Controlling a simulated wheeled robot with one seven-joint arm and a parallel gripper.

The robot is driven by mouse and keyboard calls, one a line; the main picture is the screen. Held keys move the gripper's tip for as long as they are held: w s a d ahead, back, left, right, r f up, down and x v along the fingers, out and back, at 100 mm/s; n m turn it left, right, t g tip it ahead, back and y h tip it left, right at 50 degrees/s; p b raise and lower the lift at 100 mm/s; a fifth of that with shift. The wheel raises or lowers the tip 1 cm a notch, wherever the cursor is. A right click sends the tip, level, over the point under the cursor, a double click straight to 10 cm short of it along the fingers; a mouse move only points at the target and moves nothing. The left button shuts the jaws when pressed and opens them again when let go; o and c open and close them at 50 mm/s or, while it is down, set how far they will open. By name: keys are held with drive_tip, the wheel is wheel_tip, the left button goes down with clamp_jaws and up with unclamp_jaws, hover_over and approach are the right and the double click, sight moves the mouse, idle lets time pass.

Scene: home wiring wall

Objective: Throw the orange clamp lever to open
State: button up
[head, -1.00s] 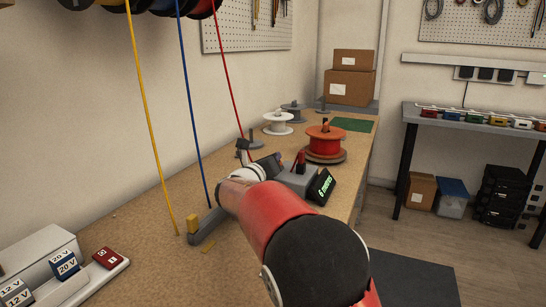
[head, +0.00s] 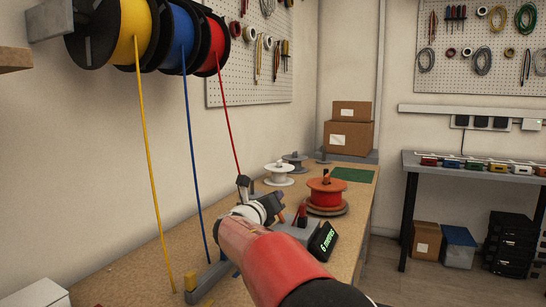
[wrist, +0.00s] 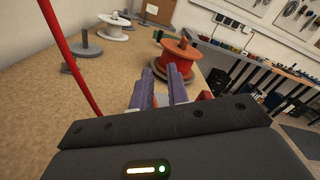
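My gripper (wrist: 162,84) shows in the wrist view with two purple-grey fingers standing apart and nothing clearly between them. In the head view it is mostly hidden behind my arm, just left of a grey meter box (head: 292,231) with a green-lit display (head: 323,241). A small orange piece (head: 281,217), which looks like the clamp lever, stands at the box's left end close to my gripper. Contact with it cannot be told. A dark red post (head: 302,215) rises from the box. In the wrist view, red and orange parts (wrist: 206,95) show just right of the fingers.
An orange spool (head: 325,190) stands behind the box, and a white spool (head: 279,175) is farther left. The bench front (head: 130,275) is largely bare.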

wheel_tip(320, 180, up, 16)
idle(0.3)
drive_tip(key=shift+f, duration=0.1)
idle(0.3)
drive_tip(key=s+d+f+m+g+y, duration=0.1)
drive_tip(key=s+d+f+m+g, duration=0.3)
drive_tip(key=s+d+m, duration=0.45)
drive_tip(key=s+d+f+m+g+y, duration=0.1)
drive_tip(key=s+d+f+m+g, duration=0.2)
drive_tip(key=s+d+f+m, duration=0.5)
drive_tip(key=s+d+f+m+g+y, duration=0.1)
drive_tip(key=s+f+m+g+y, duration=0.1)
drive_tip(key=s+f+m, duration=0.8)
drive_tip(key=s+d+f+m+g+y, duration=0.1)
drive_tip(key=s+f+m+g+y, duration=0.1)
drive_tip(key=s+f+m, duration=0.7)
drive_tip(key=s+m, duration=0.2)
drive_tip(key=s, duration=0.6)
drive_tip(key=shift+s+f+y, duration=0.35)
drive_tip(key=shift+f+y, duration=0.05)
